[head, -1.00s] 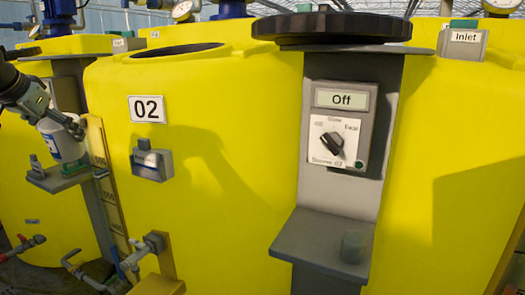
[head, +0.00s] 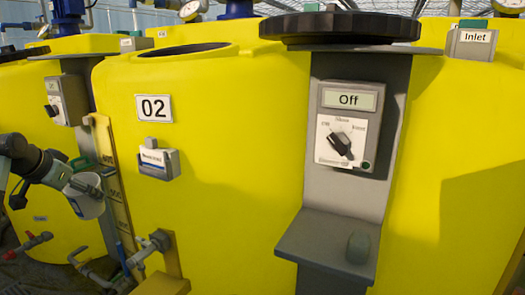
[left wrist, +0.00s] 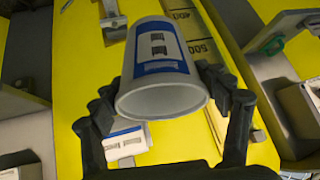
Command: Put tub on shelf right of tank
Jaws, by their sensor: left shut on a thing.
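The white tub (head: 90,208) with a blue label is in my left gripper (head: 84,188), at the left of the head view. It hangs tilted, in front of the left grey post and clear of any shelf. In the left wrist view the tub (left wrist: 158,62) sits between both fingers, its open rim toward the camera. The tank (head: 225,150) is yellow and marked 02. Right of its number plate a grey post carries a grey shelf (head: 310,245), with a small grey-green block (head: 358,248) on its right part. My right gripper is not in view.
A control box (head: 347,130) reading Off, with a dial, sits above the shelf. A label holder (head: 157,160), a yellow level scale (head: 106,160) and pipes with a valve (head: 155,243) stick out from the tank. The shelf's left part is bare.

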